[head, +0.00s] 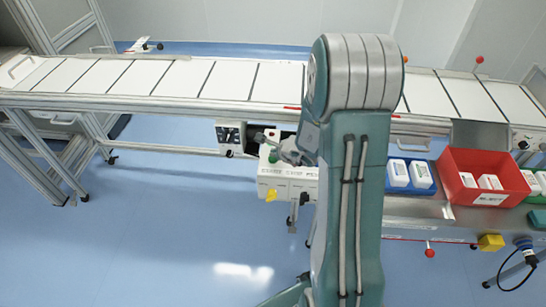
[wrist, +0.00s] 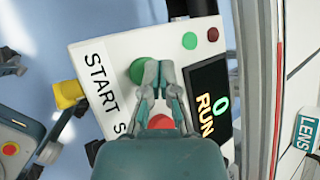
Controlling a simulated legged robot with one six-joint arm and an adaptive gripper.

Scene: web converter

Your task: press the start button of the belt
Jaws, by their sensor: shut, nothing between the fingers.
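The white control box (head: 290,190) stands below the front edge of the belt (head: 228,78); it fills the middle of the wrist view (wrist: 110,55). The green button (wrist: 140,68) lies beside the black "START" lettering and is partly covered by my gripper (wrist: 158,68); it also shows in the head view (head: 273,156). My gripper is shut and empty, its fingertips over the right edge of the green button. I cannot tell whether they touch it. A red button (wrist: 160,122) shows between the finger linkages. A dark display (wrist: 209,97) reads "0 RUN".
Small green (wrist: 189,40) and red (wrist: 212,34) round parts sit at the box's upper edge. A yellow part (wrist: 68,94) juts from its side. A red bin (head: 475,187) with white boxes stands on a bench at right. Blue floor is open at left.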

